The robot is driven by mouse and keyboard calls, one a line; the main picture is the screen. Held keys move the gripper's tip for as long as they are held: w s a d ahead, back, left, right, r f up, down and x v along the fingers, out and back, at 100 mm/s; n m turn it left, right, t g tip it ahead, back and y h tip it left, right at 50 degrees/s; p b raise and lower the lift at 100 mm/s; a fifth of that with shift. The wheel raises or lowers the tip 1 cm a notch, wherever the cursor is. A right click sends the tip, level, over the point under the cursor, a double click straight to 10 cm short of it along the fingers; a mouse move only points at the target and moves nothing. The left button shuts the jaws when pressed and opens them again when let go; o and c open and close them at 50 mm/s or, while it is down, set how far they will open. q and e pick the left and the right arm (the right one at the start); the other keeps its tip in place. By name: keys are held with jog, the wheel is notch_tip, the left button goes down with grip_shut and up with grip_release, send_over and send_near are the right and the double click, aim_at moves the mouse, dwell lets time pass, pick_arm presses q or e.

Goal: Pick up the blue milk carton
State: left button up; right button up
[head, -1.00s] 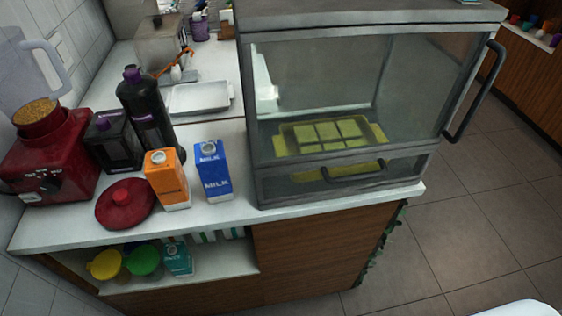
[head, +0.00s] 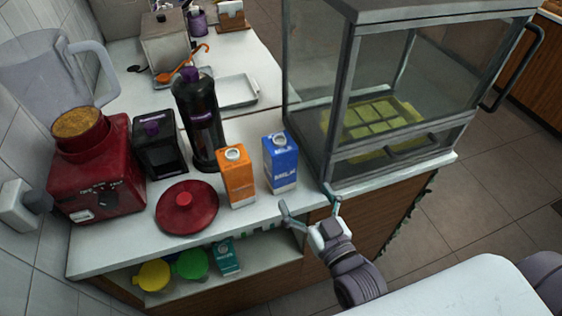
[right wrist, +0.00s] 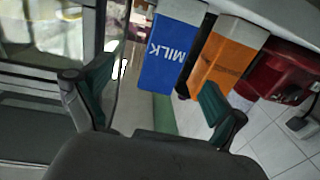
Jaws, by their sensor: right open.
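The blue milk carton (head: 281,163) stands upright on the white counter, just right of an orange carton (head: 237,178) and left of the glass display case. My right gripper (head: 309,205) is open and empty at the counter's front edge, in front of and a little right of the blue carton, apart from it. In the right wrist view the blue carton (right wrist: 171,52) appears beyond and between the open fingers (right wrist: 152,100), with the orange carton (right wrist: 229,55) behind the right finger. My left gripper is not in view.
The glass case (head: 340,100) stands close on the right. A red lid (head: 187,208), a dark bottle (head: 199,120), a black container (head: 160,145) and a red blender (head: 97,185) crowd the left. A shelf below holds yellow and green lidded tubs (head: 192,264).

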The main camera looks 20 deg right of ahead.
aim_at(285, 173)
jog(key=w, duration=0.2)
jog(key=w+a, duration=0.1)
jog(key=w, duration=0.2)
jog(key=shift+p, duration=0.3)
jog(key=shift+w, duration=0.55)
jog(key=w, duration=0.2)
jog(key=w+a+p, duration=0.1)
jog(key=w, duration=0.1)
jog(key=shift+w+a, duration=0.15)
jog(key=shift+w+f, duration=0.2)
jog(key=shift+w, duration=0.2)
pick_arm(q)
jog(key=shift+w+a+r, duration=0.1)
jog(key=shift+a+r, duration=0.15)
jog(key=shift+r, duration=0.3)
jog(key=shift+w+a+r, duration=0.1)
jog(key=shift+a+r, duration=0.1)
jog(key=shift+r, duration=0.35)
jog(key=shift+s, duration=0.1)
pick_arm(e)
jog(key=shift+s, duration=0.1)
jog(key=shift+r, duration=0.1)
jog(key=c, duration=1.6)
